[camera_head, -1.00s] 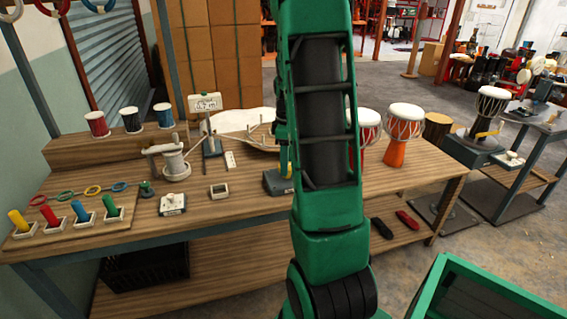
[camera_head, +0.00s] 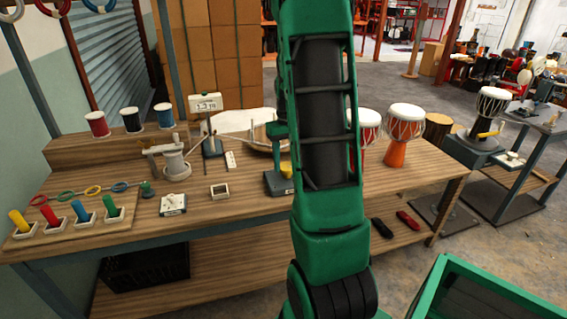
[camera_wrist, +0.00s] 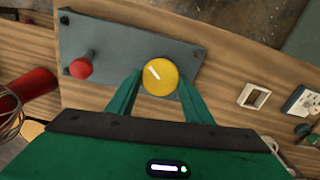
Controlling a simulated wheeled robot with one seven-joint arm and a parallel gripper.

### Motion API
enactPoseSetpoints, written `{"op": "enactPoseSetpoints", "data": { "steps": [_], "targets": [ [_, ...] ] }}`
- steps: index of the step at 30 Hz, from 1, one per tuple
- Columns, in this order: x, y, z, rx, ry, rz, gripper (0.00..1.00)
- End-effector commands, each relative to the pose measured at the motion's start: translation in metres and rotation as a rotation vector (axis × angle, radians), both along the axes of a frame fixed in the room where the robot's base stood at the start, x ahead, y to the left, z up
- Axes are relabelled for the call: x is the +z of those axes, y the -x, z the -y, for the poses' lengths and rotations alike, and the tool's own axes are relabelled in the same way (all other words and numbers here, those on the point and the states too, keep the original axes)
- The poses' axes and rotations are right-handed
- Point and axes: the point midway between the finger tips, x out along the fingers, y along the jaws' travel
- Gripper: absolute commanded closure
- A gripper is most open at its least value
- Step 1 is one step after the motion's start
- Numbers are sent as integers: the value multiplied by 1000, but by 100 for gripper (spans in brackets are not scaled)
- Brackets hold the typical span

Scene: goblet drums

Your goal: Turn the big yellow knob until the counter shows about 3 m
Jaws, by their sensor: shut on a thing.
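The big yellow knob (camera_wrist: 160,77) sits on a grey panel (camera_wrist: 105,58), with a white mark on its face pointing to the upper left. My gripper (camera_wrist: 161,82) has one finger on each side of the knob and is shut on it. In the head view only part of the yellow knob (camera_head: 286,168) shows, beside my arm, and the panel box (camera_head: 278,186) is partly hidden. The counter (camera_head: 206,103) is a white display on a stand behind; its small digits look like 1.3 m but are hard to read.
A red knob (camera_wrist: 81,67) is on the same panel, left of the yellow one. A small white-framed box (camera_head: 220,191) and a hand-cranked device (camera_head: 174,162) stand on the bench left of my arm.

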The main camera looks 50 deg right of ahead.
Motion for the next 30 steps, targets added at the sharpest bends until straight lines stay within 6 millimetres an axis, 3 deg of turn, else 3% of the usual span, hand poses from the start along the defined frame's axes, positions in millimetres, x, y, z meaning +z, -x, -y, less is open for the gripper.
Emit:
{"op": "enactPoseSetpoints", "data": {
  "steps": [30],
  "targets": [
    [-1,-1,-5,-953,-8,-4,76]
  ]
}}
